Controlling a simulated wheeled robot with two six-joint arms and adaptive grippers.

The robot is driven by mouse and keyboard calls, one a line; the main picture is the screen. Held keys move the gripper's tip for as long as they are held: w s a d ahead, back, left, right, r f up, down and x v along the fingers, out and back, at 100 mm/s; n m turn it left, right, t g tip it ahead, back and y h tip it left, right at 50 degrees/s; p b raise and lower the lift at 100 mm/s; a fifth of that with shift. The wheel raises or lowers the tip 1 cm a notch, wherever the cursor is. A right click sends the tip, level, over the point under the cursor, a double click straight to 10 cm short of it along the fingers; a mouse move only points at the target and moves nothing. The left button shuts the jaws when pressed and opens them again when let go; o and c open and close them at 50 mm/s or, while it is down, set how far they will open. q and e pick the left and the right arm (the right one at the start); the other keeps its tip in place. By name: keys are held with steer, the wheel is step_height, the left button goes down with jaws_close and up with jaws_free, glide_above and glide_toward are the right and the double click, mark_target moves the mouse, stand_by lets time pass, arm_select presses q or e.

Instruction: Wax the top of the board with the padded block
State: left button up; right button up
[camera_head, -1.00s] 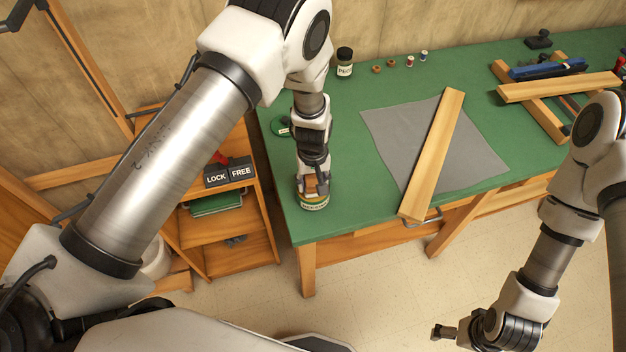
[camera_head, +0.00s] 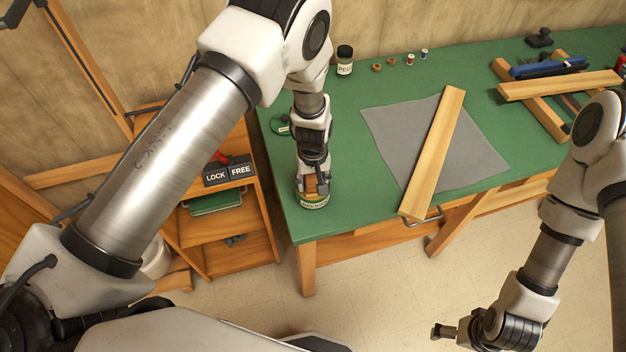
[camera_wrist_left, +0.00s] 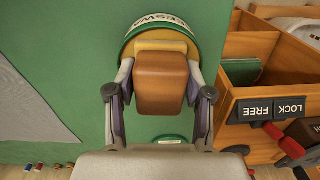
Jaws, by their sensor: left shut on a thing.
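The wooden board (camera_head: 433,150) lies slantwise on the grey cloth (camera_head: 390,130) on the green bench, its near end by the front edge. My left gripper (camera_head: 312,188) points down at the bench's left front corner. It is shut on the padded block (camera_wrist_left: 162,82), a brown block with a paler pad on its far side. The block is at the mouth of the round wax tin (camera_head: 314,204); the labelled tin also shows in the left wrist view (camera_wrist_left: 160,24). Whether the pad touches the wax I cannot tell. My right gripper (camera_head: 440,332) hangs over the floor, away from the bench.
A green lid (camera_head: 281,126) lies left of my left wrist. A dark jar (camera_head: 345,60) and several small spools stand at the back. A wooden rack (camera_head: 530,100) with tools and another plank is at the right. A LOCK/FREE switch (camera_head: 229,172) is on the shelf unit at left.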

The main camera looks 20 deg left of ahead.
mark_target(313, 176)
arm_select(q)
steer(key=shift+s, duration=0.1)
stand_by(0.4)
step_height(313, 176, up, 7)
steer(key=p, duration=0.5)
steer(key=shift+p, duration=0.35)
stand_by(0.3)
steer(key=shift+w+f+b, duration=0.15)
steer(key=shift+w+b, duration=0.05)
steer(key=shift+b, duration=0.1)
steer(key=w+a+b, duration=0.1)
steer(key=b, duration=0.3)
steer(key=w+a+f+b, duration=0.1)
steer(key=w+b, duration=0.1)
steer(key=b, duration=0.3)
steer(key=shift+a, duration=0.1)
steer(key=s+a+m+b, duration=0.1)
steer(key=b, duration=0.1)
steer(key=s+a+m+b, duration=0.1)
steer(key=b, duration=0.1)
steer(key=shift+s+f+m, duration=0.2)
steer(key=shift+s+m, duration=0.05)
steer(key=shift+m, duration=0.05)
steer(key=s+m, duration=0.1)
steer(key=s+m+p, duration=0.1)
steer(key=m, duration=0.1)
steer(key=shift+s+a+r, duration=0.1)
steer(key=shift+s+r, duration=0.15)
steer(key=shift+r, duration=0.05)
